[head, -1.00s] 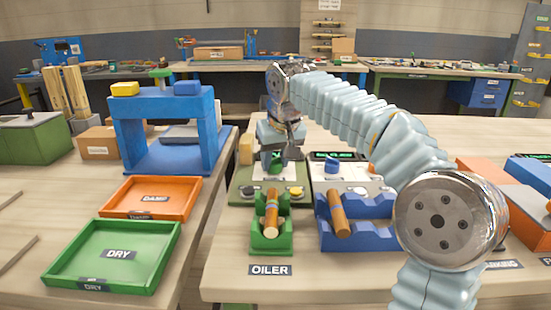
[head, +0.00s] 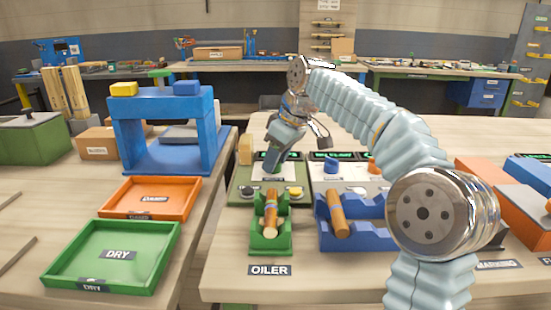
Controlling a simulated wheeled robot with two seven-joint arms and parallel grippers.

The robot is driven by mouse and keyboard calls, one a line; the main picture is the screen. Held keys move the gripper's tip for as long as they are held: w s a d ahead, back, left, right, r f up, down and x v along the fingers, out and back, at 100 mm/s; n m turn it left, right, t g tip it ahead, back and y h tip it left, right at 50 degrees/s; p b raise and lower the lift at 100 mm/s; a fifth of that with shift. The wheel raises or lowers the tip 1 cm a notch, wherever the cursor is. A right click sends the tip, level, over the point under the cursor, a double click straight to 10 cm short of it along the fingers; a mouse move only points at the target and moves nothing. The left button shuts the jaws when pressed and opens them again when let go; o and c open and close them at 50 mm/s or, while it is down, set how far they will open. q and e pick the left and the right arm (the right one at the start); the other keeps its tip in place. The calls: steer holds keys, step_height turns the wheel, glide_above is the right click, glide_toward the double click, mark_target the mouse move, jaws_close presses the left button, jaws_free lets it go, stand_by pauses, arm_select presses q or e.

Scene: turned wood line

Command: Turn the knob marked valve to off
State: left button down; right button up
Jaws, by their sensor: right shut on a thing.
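My right gripper (head: 272,168) reaches down, tilted, onto the white-faced oiler panel (head: 245,182) behind the green cradle. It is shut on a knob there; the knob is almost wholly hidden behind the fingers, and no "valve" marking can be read. A small dark screen (head: 290,155) sits at the panel's back, with its text too small to read. A black button (head: 249,190) and a yellow button (head: 294,191) are along the panel's front. My left gripper is not in view.
A blue knob (head: 331,167) and an orange knob (head: 373,167) stand on the neighbouring panel. Green (head: 257,243) and blue (head: 325,240) cradles hold turned wood pieces in front. A blue press frame (head: 160,105) and green tray (head: 60,268) stand left. My right arm covers the bench's right middle.

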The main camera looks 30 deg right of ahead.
steer(key=n, duration=0.2)
steer(key=n+g+y, duration=0.1)
steer(key=n, duration=0.1)
steer(key=shift+w+d+n+y, duration=0.1)
steer(key=shift+n+y, duration=0.2)
stand_by(0.3)
steer(key=o, duration=1)
steer(key=shift+o, duration=0.2)
steer(key=shift+r, duration=0.55)
steer(key=r, duration=0.2)
steer(key=shift+s+r, duration=0.25)
steer(key=shift+r, duration=0.15)
steer(key=s+a+r, duration=0.7)
steer(key=s+r, duration=0.2)
steer(key=s, duration=0.2)
steer(key=shift+s+a+b, duration=0.2)
steer(key=shift+s+b, duration=0.05)
steer(key=shift+b, duration=0.1)
